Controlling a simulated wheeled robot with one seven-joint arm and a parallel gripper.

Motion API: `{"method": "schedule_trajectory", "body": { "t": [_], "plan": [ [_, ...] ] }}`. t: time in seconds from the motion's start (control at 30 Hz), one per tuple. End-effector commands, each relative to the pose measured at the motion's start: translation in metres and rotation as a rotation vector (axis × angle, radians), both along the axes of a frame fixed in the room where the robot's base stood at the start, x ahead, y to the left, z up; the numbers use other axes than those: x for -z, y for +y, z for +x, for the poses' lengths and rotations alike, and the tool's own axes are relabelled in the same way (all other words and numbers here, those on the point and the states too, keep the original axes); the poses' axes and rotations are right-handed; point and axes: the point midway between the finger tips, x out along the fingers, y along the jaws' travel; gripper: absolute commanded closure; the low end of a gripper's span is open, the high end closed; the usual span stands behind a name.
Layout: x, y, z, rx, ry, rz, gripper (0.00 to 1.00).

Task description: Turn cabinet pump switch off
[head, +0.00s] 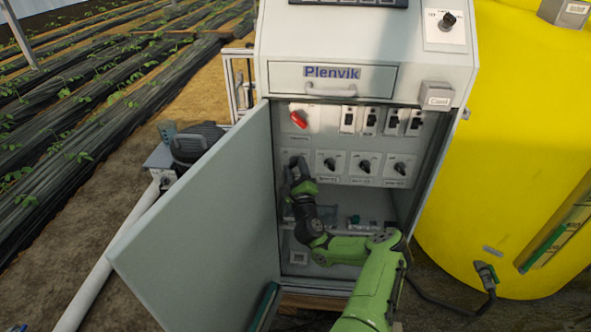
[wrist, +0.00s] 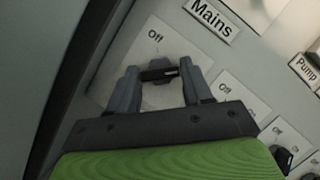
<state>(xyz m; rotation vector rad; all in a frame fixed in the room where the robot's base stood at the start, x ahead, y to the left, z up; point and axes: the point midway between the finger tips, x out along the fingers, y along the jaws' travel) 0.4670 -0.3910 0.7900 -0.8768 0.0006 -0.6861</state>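The control cabinet (head: 365,50) stands open. Inside are a red mains switch (head: 299,119) and a lower row of black rotary switches, such as one at the middle (head: 364,165). My gripper (head: 297,168) is at the leftmost switch of that row and hides it in the head view. In the wrist view, my gripper's two fingers (wrist: 159,72) stand on either side of that black knob (wrist: 157,70), very near or touching its ends. "Off" is printed above the knob. Its name label is hidden. The frames do not settle whether the fingers press on it.
The open cabinet door (head: 205,235) stands to the left of my arm. Several breakers (head: 370,120) sit above the switches. The "Mains" label (wrist: 211,18) and a "Pump" label (wrist: 306,70) show in the wrist view. A yellow tank (head: 530,130) is close on the right.

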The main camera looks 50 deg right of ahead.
Motion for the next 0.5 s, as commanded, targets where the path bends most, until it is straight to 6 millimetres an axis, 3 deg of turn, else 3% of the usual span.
{"method": "schedule_trajectory", "body": {
  "t": [0.03,0.2,0.5],
  "plan": [
    [0.0002,0.0001,-0.0001,0.000,0.000,0.000,0.59],
    [0.0003,0.0002,-0.0002,-0.001,0.001,0.000,0.85],
    [-0.0014,0.0001,-0.0004,0.000,0.030,-0.024,0.86]
  ]
}}
